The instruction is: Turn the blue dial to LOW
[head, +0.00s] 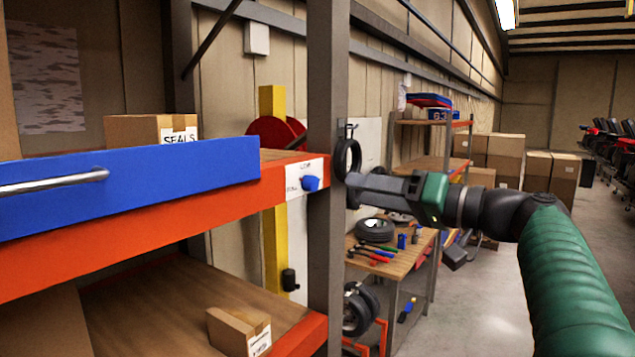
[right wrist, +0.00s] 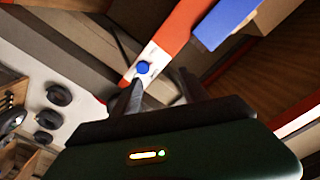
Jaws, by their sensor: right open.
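The blue dial (head: 311,183) sits on a white label plate (head: 293,184) at the right end of the orange shelf beam. Small lettering is on the plate, with a word above the dial and another to its left, too small to read surely. In the right wrist view the dial (right wrist: 143,67) lies ahead, between and beyond the two dark fingertips. My right gripper (head: 350,180) is to the right of the dial, beside the grey upright; it also shows in the right wrist view (right wrist: 160,88). It is open, empty and apart from the dial. My left gripper is not in view.
A grey upright post (head: 327,240) stands just right of the dial. A blue drawer (head: 150,185) with a metal handle juts out at left. A carton (head: 238,331) lies on the lower shelf. A workbench (head: 400,268) with tools stands behind; open floor lies right.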

